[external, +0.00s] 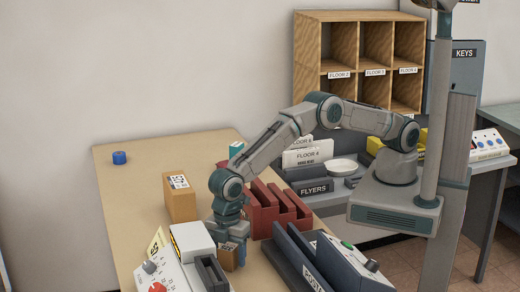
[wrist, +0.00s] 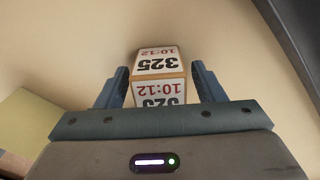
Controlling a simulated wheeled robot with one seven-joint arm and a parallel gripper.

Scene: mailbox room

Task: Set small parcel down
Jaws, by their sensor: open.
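The small parcel (external: 229,257) is a little brown box with a white label, near the front of the tan table (external: 150,160) in the external view. In the wrist view the small parcel (wrist: 158,66) sits between the two blue fingers, its label reading 325 and 10:12. My gripper (wrist: 161,80) is open around it, with a finger on each side. In the external view my gripper (external: 232,240) points down over the parcel and hides its top. The parcel looks upright and seems to rest on the table, but its underside is hidden.
Close left are a white box (external: 192,242), a dark open holder (external: 211,273) and a dial device (external: 160,280). A red slotted rack (external: 277,210) and a dark blue sorter (external: 302,258) stand to the right. A larger brown box (external: 180,200) is behind. The table's far left is mostly clear.

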